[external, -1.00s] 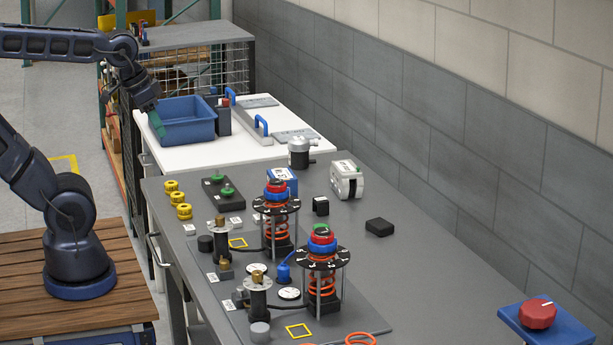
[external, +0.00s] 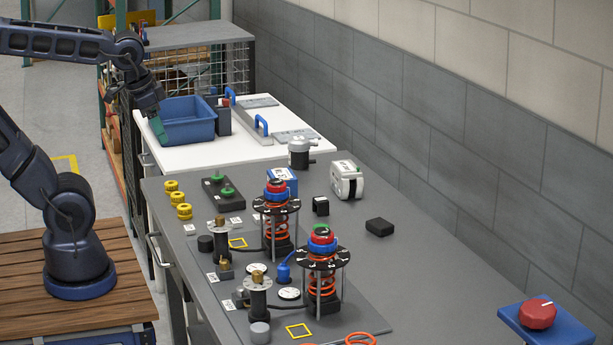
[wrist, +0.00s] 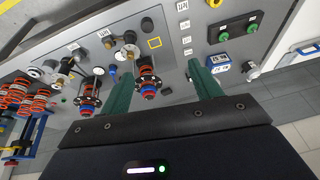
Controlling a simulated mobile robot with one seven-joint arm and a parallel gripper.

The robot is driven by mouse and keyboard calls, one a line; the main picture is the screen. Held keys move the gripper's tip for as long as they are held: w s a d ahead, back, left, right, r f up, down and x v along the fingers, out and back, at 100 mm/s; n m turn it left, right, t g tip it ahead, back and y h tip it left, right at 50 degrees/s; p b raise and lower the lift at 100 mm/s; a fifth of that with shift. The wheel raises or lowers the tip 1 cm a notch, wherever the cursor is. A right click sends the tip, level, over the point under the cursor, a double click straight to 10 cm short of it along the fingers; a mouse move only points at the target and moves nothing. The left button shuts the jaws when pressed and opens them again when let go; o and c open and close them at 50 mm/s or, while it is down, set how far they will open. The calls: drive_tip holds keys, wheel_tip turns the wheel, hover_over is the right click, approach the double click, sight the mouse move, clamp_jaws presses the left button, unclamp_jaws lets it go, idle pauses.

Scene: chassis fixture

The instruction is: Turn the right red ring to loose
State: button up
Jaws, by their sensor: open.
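Two spring stands with orange coils and black dial plates stand on the grey bench. The right one, nearer the external camera, carries a red ring (external: 321,238) above a blue ring. The other stand has its own red ring (external: 276,187), also with blue. In the wrist view the stands show upside down, with one red-topped stand (wrist: 148,85) between the finger lines and another (wrist: 87,105) left of them. My gripper (external: 158,130) has green fingers and is open and empty, beside the blue bin in the external view, well away from both rings. Its fingers also show in the wrist view (wrist: 162,85).
A blue bin (external: 187,125) stands on the white table. Yellow knobs (external: 180,197), green knobs on a dark block (external: 224,193), gauges and valve posts (external: 258,290) crowd the bench. A red dial (external: 538,313) is at the lower right. The right part of the bench is mostly clear.

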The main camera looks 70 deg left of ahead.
drive_tip(key=w+f+m+g+y, duration=0.1)
drive_tip(key=w+f+m+y, duration=0.4)
drive_tip(key=w+m+y, duration=0.3)
drive_tip(key=w+d+f+m+t+y, duration=0.2)
drive_tip(key=w+d+m+t, duration=0.3)
drive_tip(key=w+d+m, duration=0.35)
drive_tip(key=m+t+h, duration=1)
drive_tip(key=m+h, duration=0.1)
drive_tip(key=m, duration=0.8)
approach(331, 236)
drive_tip(key=shift+n, duration=0.25)
drive_tip(key=w, duration=0.7)
drive_tip(key=w+a, duration=0.1)
drive_tip(key=w, duration=0.3)
drive_tip(key=shift+f, duration=0.3)
drive_tip(key=shift+s, duration=0.1)
drive_tip(key=c, duration=1)
